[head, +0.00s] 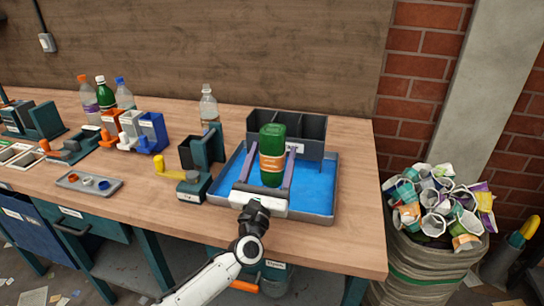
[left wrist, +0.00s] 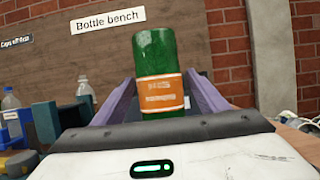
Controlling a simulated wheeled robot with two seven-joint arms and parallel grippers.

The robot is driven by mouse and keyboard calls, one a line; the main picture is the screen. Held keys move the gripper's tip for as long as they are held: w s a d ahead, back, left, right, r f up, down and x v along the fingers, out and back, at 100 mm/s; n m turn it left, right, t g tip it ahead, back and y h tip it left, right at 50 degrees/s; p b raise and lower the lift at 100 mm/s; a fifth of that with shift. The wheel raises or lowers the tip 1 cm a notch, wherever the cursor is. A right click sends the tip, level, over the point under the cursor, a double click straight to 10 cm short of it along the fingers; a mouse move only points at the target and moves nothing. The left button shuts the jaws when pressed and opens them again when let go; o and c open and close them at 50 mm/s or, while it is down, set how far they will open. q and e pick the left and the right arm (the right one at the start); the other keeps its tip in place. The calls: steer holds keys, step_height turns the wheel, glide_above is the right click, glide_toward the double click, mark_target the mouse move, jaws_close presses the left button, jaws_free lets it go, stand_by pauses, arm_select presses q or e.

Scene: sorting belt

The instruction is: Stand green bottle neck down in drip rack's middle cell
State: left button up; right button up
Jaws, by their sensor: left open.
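The green bottle (head: 272,143) with an orange label is upright with its flat base up; it also shows in the left wrist view (left wrist: 157,55). Its neck end is hidden behind my gripper's body. My left gripper (head: 271,151) is open, with one purple-grey finger on each side of the bottle. The drip rack (head: 312,150), dark grey with three cells side by side, stands behind the bottle. The bottle overlaps the front of its middle cell in the head view, and its lower part shows in front of the rack wall. Whether its neck rests on anything is hidden. My right gripper is out of view.
A blue-floored tray (head: 318,190) lies under the gripper. A clear bottle (head: 208,104), a dark holder (head: 204,150) and a small parts tray (head: 88,184) are to the left. Several bottles stand at the back left. A full waste bag (head: 430,265) is right of the bench.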

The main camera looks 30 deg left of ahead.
arm_select(q)
steer(key=shift+r, duration=0.1)
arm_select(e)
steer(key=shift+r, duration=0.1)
arm_select(q)
steer(key=shift+r+p, duration=0.2)
steer(key=shift+p, duration=0.2)
steer(key=b+v, duration=0.2)
steer(key=v, duration=1)
steer(key=shift+b, duration=0.35)
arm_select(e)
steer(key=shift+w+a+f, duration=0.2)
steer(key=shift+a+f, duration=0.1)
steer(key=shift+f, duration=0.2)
arm_select(q)
steer(key=shift+f, duration=0.1)
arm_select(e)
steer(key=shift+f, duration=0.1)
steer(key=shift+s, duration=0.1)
